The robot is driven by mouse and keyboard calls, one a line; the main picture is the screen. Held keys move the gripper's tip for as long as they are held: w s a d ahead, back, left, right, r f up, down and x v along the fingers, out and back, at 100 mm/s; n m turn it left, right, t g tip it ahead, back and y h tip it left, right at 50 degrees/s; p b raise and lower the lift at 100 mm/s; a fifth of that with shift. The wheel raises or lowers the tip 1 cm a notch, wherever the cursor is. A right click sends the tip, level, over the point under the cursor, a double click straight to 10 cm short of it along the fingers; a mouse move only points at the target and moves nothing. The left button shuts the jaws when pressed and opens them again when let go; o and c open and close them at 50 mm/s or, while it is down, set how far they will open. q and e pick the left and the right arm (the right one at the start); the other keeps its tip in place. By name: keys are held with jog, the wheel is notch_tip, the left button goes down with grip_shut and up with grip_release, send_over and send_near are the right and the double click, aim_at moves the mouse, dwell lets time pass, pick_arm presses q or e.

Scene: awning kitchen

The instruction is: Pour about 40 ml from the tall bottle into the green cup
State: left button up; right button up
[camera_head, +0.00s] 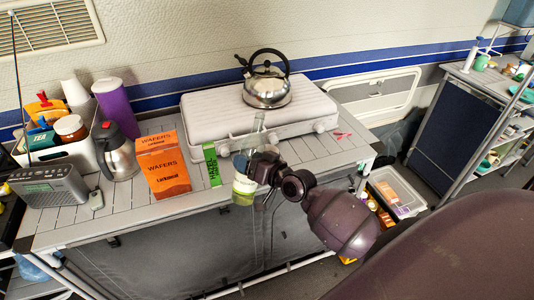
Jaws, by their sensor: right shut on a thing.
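The tall bottle (244,188) is clear glass with a pale green lower part and a narrow neck. It stands or hangs nearly upright at the front edge of the grey slatted table; I cannot tell whether its base touches anything. My right gripper (256,168) is shut on the bottle around its middle and hides part of it. A small green cup (481,63) stands on the far counter at the upper right, well away from the gripper. My left gripper is not in view.
An orange wafers box (163,165) and a green packet (212,164) stand left of the bottle. Behind it are a pale case (215,105) and a steel kettle (267,89). A steel jug (115,152) and radio (50,185) stand further left. The table's right end is mostly clear.

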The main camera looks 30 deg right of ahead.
aim_at(253, 134)
jog(key=n, duration=0.2)
jog(key=d+n+t+b, duration=0.1)
jog(key=shift+w+d+r+n, duration=0.1)
jog(key=shift+w+r+n, duration=0.1)
jog(key=shift+w+n, duration=0.1)
jog(key=shift+n, duration=0.3)
jog(key=r+p, duration=0.1)
jog(key=r, duration=0.1)
jog(key=r+p, duration=0.2)
jog(key=shift+w+d+r, duration=0.15)
jog(key=shift+d+r, duration=0.05)
jog(key=shift+r, duration=0.1)
jog(key=shift+w+d+r+p, duration=0.1)
jog(key=shift+d+r+p, duration=0.05)
jog(key=shift+r+p, duration=0.7)
jog(key=shift+d+r+n+p, duration=0.1)
jog(key=shift+r+n+p, duration=0.2)
jog(key=shift+r+p, duration=0.3)
jog(key=shift+w+d+r+p, duration=0.15)
jog(key=shift+r+p, duration=0.25)
jog(key=shift+r, duration=0.35)
